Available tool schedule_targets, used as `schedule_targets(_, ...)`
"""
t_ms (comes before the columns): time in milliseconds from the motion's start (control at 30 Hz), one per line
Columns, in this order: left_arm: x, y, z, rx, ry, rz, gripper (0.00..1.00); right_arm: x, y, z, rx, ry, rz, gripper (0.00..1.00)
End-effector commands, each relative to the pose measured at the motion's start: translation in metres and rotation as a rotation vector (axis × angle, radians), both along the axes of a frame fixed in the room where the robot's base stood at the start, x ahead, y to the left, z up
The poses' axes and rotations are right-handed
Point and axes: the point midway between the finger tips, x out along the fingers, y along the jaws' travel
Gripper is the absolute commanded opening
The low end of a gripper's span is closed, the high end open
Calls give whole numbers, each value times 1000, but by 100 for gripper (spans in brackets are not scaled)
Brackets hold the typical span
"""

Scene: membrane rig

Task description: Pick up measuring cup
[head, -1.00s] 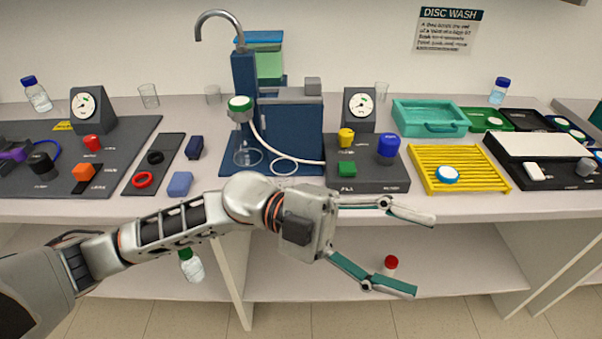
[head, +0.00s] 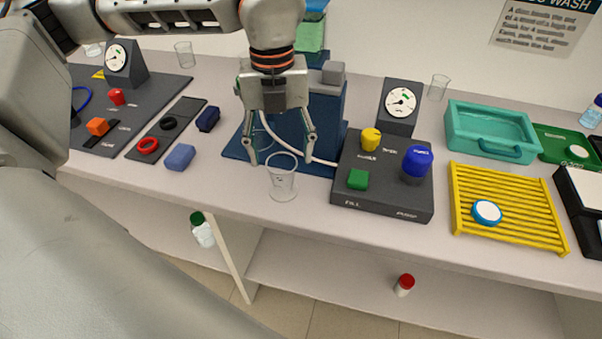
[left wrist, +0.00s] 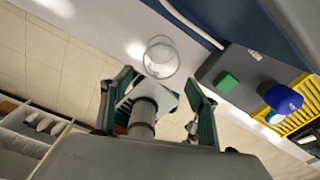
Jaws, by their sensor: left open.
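A clear measuring cup (head: 282,184) stands upright on the white bench in front of the blue rig, near the bench's front edge. Its round rim also shows in the left wrist view (left wrist: 161,57). My left gripper (head: 281,156) points down with its fingers spread, one to each side of the cup's rim in the head view. It is open and holds nothing; I cannot tell how far above or behind the cup the tips are. In the left wrist view the cup lies beyond the open fingers (left wrist: 160,88). My right gripper is not in view.
A dark control block (head: 372,200) with yellow, green and blue knobs stands to the right of the cup. A white hose (head: 300,156) curves behind the cup. A light-blue block (head: 180,157) lies to the left. Other clear beakers (head: 184,55) (head: 438,88) stand farther back.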

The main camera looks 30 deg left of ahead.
Motion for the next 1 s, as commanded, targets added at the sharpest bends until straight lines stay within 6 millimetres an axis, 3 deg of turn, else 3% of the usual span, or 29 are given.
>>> schedule_targets(167,3,14,1,39,-19,47,60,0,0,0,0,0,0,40)
schedule_targets(733,10,11,-65,36,-17,44,60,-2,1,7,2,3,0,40)
schedule_targets(1000,11,11,-72,35,-21,44,60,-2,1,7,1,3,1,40)
